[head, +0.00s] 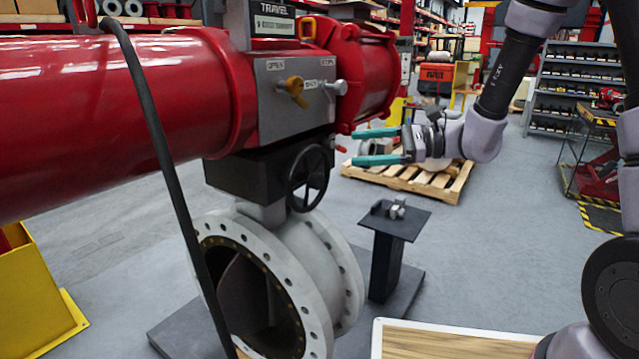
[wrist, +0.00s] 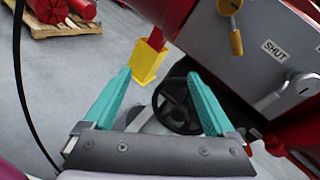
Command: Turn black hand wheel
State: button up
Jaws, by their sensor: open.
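The black hand wheel (head: 307,179) is upright on the side of a black gearbox (head: 255,172), below the red actuator (head: 130,95) in the head view. My gripper (head: 362,146) is open and empty, up and to the right of the wheel, with its two teal fingers pointing left. In the wrist view the hand wheel (wrist: 180,104) shows beyond and between the teal fingers of my gripper (wrist: 162,85), nearer the right finger, which covers part of its rim. I see no contact between fingers and wheel.
A grey panel (head: 292,95) with a yellow knob (head: 293,87) and a silver knob (head: 336,87) is above the wheel. A large flanged valve (head: 310,265) is below. A black pedestal (head: 393,240) stands to the right. A black cable (head: 165,170) hangs at the left.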

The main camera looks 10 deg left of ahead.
jog(key=w+a+f+m+t+y, duration=0.1)
jog(key=w+a+f+m+t, duration=0.1)
jog(key=w+f+m+t, duration=0.3)
jog(key=m+t, duration=0.3)
jog(key=m, duration=0.1)
send_near(321, 183)
jog(key=shift+h, duration=0.4)
jog(key=x, duration=1)
jog(key=shift+a+r, duration=0.25)
jog(key=shift+r, duration=0.1)
grip_shut()
